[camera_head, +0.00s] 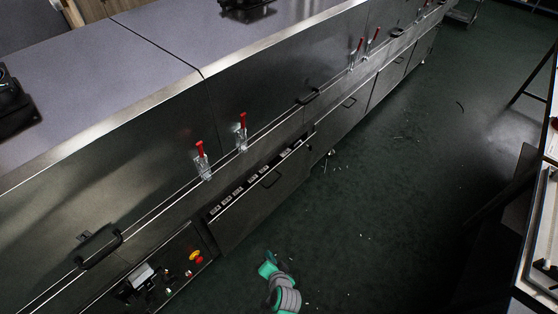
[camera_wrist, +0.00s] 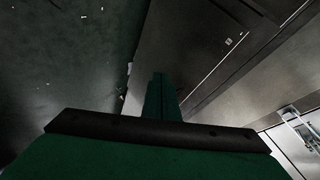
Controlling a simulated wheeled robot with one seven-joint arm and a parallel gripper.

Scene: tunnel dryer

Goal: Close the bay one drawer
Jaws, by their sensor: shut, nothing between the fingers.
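A dark metal drawer (camera_head: 262,208) stands partly pulled out of the long dryer's lower front. No bay label is readable. My arm shows at the bottom of the head view, in front of the dryer and apart from the drawer; its fingertips are not clear there. In the wrist view my gripper (camera_wrist: 160,92) is green, shut and empty, pointing along dark metal panels (camera_wrist: 190,50). I cannot tell from this view whether it touches them.
A control panel (camera_head: 165,273) with a yellow-and-red button is left of the drawer. Red-handled clamps (camera_head: 241,132) line the dryer above it. Other closed fronts (camera_head: 350,110) continue to the right. The dark green floor (camera_head: 390,180) is mostly clear, with small scraps. A bench (camera_head: 538,230) stands at right.

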